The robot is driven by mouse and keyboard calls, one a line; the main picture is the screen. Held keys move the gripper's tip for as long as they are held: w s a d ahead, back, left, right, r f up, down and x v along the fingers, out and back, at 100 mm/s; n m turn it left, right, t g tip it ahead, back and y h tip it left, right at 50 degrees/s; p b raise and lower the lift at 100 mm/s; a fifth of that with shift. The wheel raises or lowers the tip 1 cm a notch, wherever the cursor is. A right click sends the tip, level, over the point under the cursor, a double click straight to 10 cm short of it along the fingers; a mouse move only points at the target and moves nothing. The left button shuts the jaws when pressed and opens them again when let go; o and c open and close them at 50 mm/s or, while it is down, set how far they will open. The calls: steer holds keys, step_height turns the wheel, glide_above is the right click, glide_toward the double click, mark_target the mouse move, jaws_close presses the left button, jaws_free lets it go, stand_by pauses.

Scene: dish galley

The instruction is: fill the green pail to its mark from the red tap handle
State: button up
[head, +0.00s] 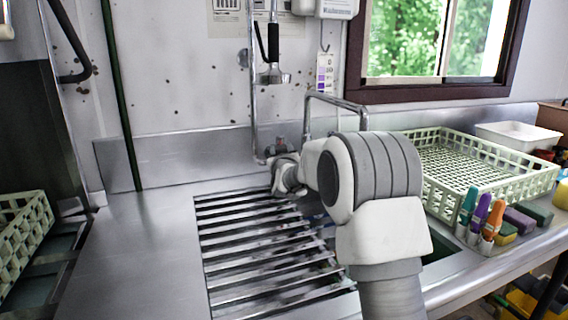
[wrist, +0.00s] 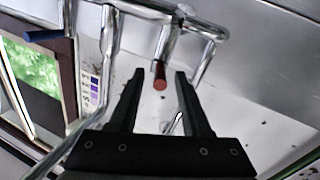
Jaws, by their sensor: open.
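In the wrist view, the red tap handle (wrist: 160,77) shows as a round red grip on a chrome lever. It lies between the tips of my open gripper (wrist: 159,73), with a gap to each finger; I cannot tell whether it is within their depth. A blue handle (wrist: 43,35) is on the chrome pipework at the left. In the head view, my arm covers most of the tap and the gripper's fingers. I cannot make out the green pail; a dark green patch (head: 440,246) shows beside my arm, too hidden to name.
A slatted metal grate (head: 250,242) lies in the counter below the arm. A pale green dish rack (head: 470,170) and a holder with coloured bottles (head: 480,215) stand at the right. A spray hose (head: 273,60) hangs at the wall. The left counter (head: 140,250) is clear.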

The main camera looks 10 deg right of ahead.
steer(key=s+a+p, duration=0.1)
steer(key=s, duration=1.5)
steer(key=shift+a, duration=0.2)
stand_by(1.8)
steer(key=s+d+f+m+g+y, duration=0.2)
steer(key=s+g, duration=1)
steer(key=s, duration=2.4)
step_height(320, 180, up, 17)
steer(key=s+p, duration=0.1)
steer(key=p, duration=1.8)
steer(key=shift+d+f+n, duration=0.2)
steer(key=shift+d+n, duration=0.15)
steer(key=shift+n, duration=0.05)
